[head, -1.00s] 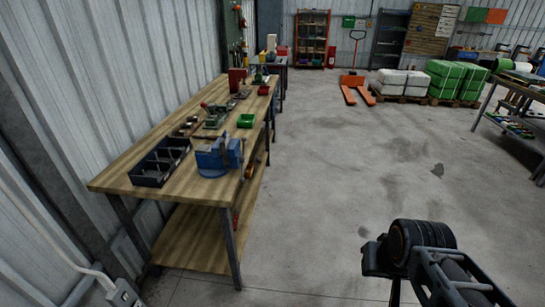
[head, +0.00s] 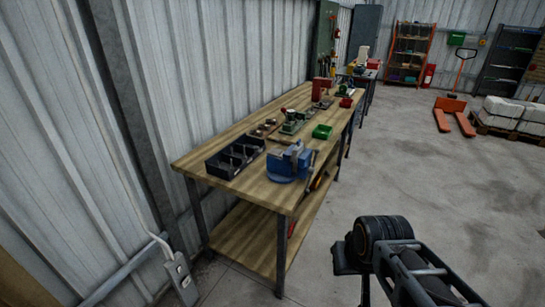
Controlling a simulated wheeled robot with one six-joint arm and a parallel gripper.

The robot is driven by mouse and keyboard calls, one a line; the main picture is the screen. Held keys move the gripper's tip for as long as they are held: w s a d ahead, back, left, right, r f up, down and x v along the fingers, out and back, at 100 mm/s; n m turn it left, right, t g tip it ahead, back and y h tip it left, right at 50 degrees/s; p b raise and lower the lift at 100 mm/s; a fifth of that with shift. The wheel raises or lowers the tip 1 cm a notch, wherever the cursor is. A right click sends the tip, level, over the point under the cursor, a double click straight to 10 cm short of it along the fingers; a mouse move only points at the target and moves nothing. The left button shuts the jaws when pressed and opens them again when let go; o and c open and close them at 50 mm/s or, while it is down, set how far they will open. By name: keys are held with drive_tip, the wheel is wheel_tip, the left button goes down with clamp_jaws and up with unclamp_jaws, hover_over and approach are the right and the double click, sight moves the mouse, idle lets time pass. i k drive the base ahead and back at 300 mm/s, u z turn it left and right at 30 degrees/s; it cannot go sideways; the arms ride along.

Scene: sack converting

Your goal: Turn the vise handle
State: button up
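A blue vise (head: 287,164) is mounted at the near front corner of the wooden workbench (head: 225,173) in the head view. A thin dark bar, seemingly its handle (head: 311,158), shows at its right side by the bench's front edge; it is too small to make out well. Part of my arm is in the lower right, over the floor and well short of the bench. My gripper's fingers cannot be made out.
A black divided tray (head: 235,158) lies left of the vise, and a green bin (head: 322,131) is behind it. A grey box with a cable (head: 179,275) is at lower left. An orange pallet jack (head: 452,115) stands farther back. The floor right of the bench is clear.

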sight(311, 171)
drive_tip(key=u, duration=0.35)
drive_tip(key=i, duration=1.1)
drive_tip(key=z, duration=0.3)
